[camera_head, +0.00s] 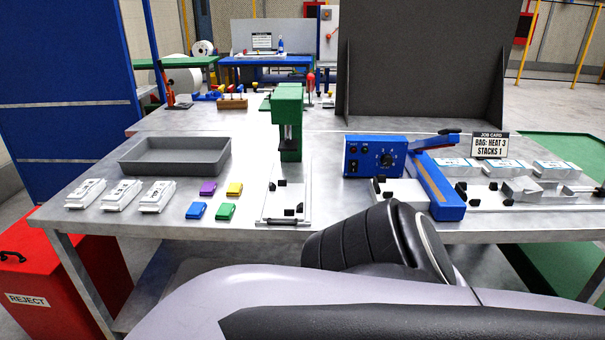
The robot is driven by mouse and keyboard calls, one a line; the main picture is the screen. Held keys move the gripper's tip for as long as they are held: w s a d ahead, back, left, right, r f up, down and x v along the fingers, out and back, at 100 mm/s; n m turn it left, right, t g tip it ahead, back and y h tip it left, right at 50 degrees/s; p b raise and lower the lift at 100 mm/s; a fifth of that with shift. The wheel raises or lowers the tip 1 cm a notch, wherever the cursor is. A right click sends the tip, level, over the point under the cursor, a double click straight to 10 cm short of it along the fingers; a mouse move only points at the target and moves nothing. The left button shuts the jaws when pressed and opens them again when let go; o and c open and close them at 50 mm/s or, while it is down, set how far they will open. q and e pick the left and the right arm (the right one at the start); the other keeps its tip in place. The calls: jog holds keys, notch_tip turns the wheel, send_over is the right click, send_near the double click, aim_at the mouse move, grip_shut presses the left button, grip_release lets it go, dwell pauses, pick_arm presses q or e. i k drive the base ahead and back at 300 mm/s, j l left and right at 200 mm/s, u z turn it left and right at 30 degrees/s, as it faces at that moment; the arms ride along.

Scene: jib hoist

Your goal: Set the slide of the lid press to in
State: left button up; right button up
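A green press (288,115), likely the lid press, stands upright near the middle of the metal bench. A pale slide track (287,211) runs from under it toward the bench's front edge. Small black blocks sit on the track, some near the press and some near the front end. I cannot tell from this view which part is the sliding carrier or exactly how far out it is. One of my arms crosses the lower right foreground, in front of the bench. Neither of my grippers shows.
A grey tray (175,156), white packs (120,194) and coloured blocks (207,188) lie left of the press. A blue heat sealer (375,156) stands right of it, by a job card (490,145). A red reject bin (50,270) stands at lower left.

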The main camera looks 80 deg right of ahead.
aim_at(285, 202)
jog(key=z, duration=2.4)
